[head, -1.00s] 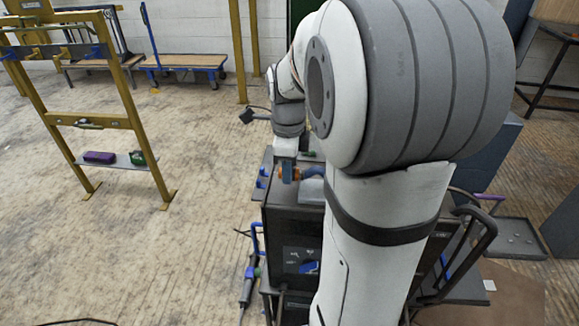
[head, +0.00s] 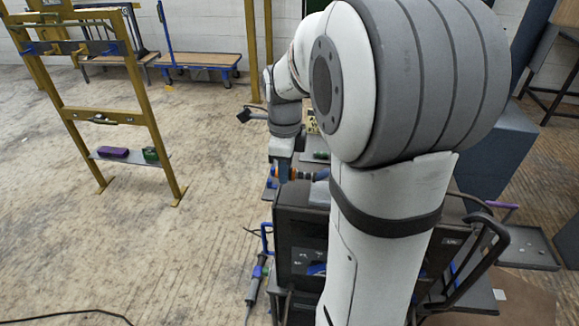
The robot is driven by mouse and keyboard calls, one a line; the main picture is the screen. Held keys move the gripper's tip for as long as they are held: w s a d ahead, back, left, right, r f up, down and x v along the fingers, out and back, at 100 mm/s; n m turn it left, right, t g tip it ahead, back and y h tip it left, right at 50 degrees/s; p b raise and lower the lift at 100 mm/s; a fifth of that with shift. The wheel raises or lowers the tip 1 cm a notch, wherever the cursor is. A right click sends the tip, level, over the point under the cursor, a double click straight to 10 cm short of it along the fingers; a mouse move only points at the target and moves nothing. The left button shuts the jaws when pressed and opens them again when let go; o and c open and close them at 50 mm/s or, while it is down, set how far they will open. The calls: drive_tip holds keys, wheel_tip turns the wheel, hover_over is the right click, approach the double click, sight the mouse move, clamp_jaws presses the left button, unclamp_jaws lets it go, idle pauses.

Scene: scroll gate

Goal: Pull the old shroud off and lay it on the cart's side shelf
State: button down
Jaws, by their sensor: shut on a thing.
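My gripper (head: 282,174) hangs over the left end of the dark cart (head: 303,232) at the end of my arm. It is shut at a small orange and blue part (head: 297,175) by the cart's top. Its fingertips are too small to show the grip clearly, and I cannot tell whether this part is the old shroud. A dark flat side shelf (head: 527,243) sticks out at the cart's right, with a few tiny pale bits on it. My arm hides much of the cart's top.
A blue and grey tool (head: 257,283) hangs at the cart's left side. A black handle (head: 487,240) curves up at its right. A yellow frame (head: 140,95) stands at the left, with purple and green items on its shelf. The floor between is clear.

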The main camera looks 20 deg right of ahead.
drive_tip(key=shift+w+a+p, duration=0.1)
drive_tip(key=shift+w+a, duration=0.4)
drive_tip(key=shift+a, duration=0.3)
drive_tip(key=shift+w+a+p, duration=0.15)
drive_tip(key=shift+w+a, duration=0.4)
drive_tip(key=shift+a, duration=0.2)
drive_tip(key=shift+w+a+p, duration=0.1)
drive_tip(key=shift+w+a, duration=0.4)
drive_tip(key=shift+a, duration=0.3)
drive_tip(key=shift+s, duration=0.1)
